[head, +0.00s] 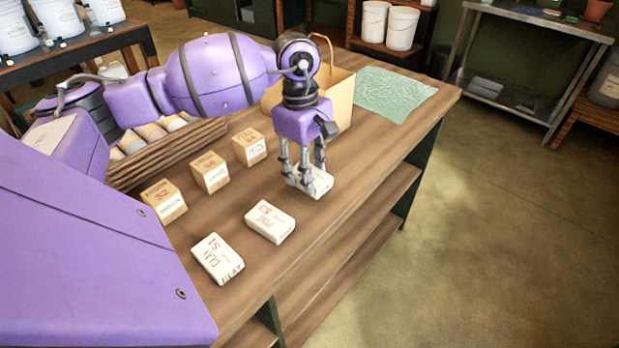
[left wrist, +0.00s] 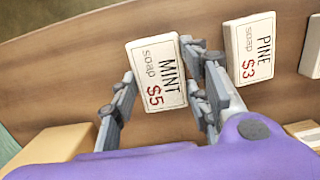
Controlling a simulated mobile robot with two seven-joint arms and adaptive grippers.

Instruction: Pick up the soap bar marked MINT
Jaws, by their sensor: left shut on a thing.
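The white soap bar marked MINT (left wrist: 156,72), labelled $5, is between the fingers of my left gripper (left wrist: 165,92) in the left wrist view. In the head view the same bar (head: 318,182) shows under my left gripper (head: 305,176), which points down and is shut on it. The bar is at or just above the table top; I cannot tell if it touches. A bar marked PINE, $3 (left wrist: 250,50), lies beside it, apart from the fingers; it also shows in the head view (head: 270,222). A third bar (head: 217,258) lies nearest the front. My right gripper is not in view.
Three tan boxes (head: 209,172) stand in a row on the wooden table (head: 345,190). Behind them is a brown basket (head: 190,147) of rolled items. A tan paper bag (head: 342,100) stands just behind my left gripper, with a green cloth (head: 395,94) to its right.

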